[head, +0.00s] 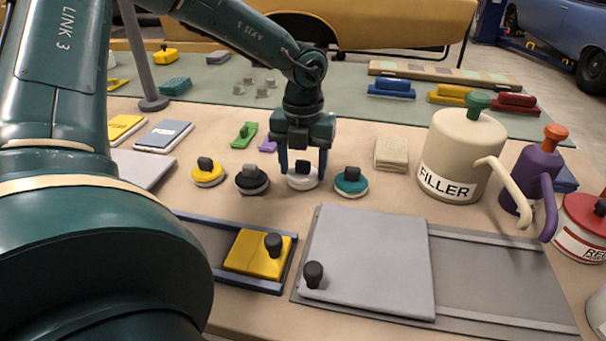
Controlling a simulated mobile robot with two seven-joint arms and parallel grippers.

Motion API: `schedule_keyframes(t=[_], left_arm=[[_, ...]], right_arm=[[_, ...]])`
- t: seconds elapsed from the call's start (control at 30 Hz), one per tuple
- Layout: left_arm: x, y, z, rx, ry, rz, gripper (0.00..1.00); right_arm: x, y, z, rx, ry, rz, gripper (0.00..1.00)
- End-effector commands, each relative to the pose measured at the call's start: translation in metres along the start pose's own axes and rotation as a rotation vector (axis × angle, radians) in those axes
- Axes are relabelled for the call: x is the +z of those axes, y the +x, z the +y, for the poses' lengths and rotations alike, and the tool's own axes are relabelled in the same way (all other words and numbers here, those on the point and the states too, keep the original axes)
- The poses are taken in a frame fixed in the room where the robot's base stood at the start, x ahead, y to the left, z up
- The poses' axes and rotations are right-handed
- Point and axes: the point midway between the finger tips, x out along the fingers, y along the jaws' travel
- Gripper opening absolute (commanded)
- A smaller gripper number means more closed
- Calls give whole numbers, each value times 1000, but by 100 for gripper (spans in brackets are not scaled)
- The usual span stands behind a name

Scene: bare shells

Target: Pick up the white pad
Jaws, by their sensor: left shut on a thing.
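The white pad (302,182) is a round disc with a dark knob on top. It sits in a row of similar round pads on the tan table, between the black pad (252,181) and the teal pad (351,182). My left gripper (303,172) points straight down over the white pad, with its fingers on either side of the dark knob and shut on it. The pad looks to be at table level; I cannot tell if it touches the table. The fingers hide part of the pad. My right gripper is not in view.
A yellow pad (208,173) is left of the black one. A cream filler can (459,155) and purple can (532,178) stand at right. A grey sliding plate (372,262) and a yellow block (258,254) in a blue-edged track lie in front. A folded cloth (391,154) lies behind the teal pad.

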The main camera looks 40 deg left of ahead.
Motion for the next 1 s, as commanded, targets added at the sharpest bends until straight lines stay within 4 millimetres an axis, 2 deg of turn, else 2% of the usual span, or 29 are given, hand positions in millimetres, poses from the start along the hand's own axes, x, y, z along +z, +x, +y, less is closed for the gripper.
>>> schedule_keyframes(t=[0.27,0.37,0.7,0.83,1.0], left_arm=[[0,-4,0,0,0,-2,34],[1,-17,-1,-2,-1,-5,34],[1,-83,0,-1,1,-4,34],[0,-96,0,-2,0,-1,34],[0,-101,0,0,1,1,34]], right_arm=[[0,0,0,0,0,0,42],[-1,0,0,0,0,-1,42],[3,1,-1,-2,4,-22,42],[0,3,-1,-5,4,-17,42],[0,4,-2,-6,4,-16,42]])
